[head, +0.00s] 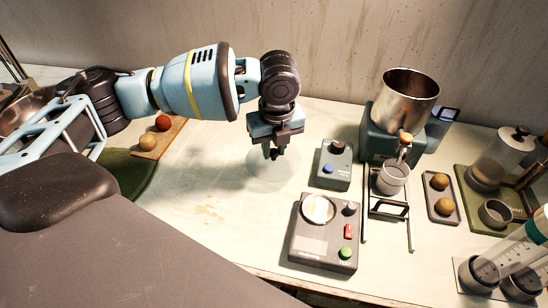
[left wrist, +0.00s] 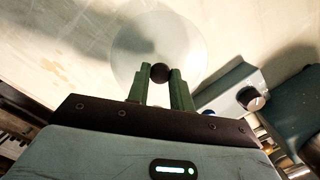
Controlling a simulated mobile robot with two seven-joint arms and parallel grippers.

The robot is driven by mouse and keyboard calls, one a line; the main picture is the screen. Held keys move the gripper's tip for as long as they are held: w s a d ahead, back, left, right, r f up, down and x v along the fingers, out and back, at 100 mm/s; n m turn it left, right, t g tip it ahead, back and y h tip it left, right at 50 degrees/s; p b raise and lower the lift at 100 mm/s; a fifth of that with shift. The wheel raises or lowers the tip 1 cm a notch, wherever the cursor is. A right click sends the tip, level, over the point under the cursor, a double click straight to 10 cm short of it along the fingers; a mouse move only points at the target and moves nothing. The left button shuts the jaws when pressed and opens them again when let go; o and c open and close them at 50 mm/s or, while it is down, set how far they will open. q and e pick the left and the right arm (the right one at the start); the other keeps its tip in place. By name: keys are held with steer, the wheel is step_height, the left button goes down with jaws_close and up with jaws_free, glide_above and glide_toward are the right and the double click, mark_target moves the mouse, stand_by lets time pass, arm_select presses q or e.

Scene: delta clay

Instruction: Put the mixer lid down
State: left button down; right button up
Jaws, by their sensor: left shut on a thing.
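The mixer lid (head: 268,176) is a clear round disc with a dark ball knob, low over the pale table left of the grey control boxes. I cannot tell whether its rim touches the table. My left gripper (head: 274,153) points down above it, shut on the knob. In the left wrist view the knob (left wrist: 160,73) sits between the green fingertips, with the clear disc (left wrist: 150,38) beyond. The mixer's steel bowl (head: 405,98) stands open on its dark teal base (head: 378,145) at the back right. My right gripper is not in view.
A small box with a blue button (head: 333,165) and a larger box with a dial (head: 323,232) stand right of the lid. A metal stand with a cup (head: 392,178) is farther right. A board with fruit (head: 160,135) lies left. Table left and front of the lid is clear.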

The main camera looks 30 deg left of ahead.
mark_target(274, 153)
arm_select(q)
step_height(274, 153, down, 3)
steer(key=shift+f, duration=0.35)
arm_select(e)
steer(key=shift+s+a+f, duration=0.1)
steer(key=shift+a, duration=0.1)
arm_select(q)
steer(key=shift+f, duration=0.1)
steer(key=c, duration=1.2)
jaws_free()
steer(key=shift+c, duration=0.2)
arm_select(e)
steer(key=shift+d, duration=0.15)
arm_select(q)
step_height(274, 153, up, 12)
steer(key=s+d, duration=0.1)
steer(key=shift+p, duration=0.45)
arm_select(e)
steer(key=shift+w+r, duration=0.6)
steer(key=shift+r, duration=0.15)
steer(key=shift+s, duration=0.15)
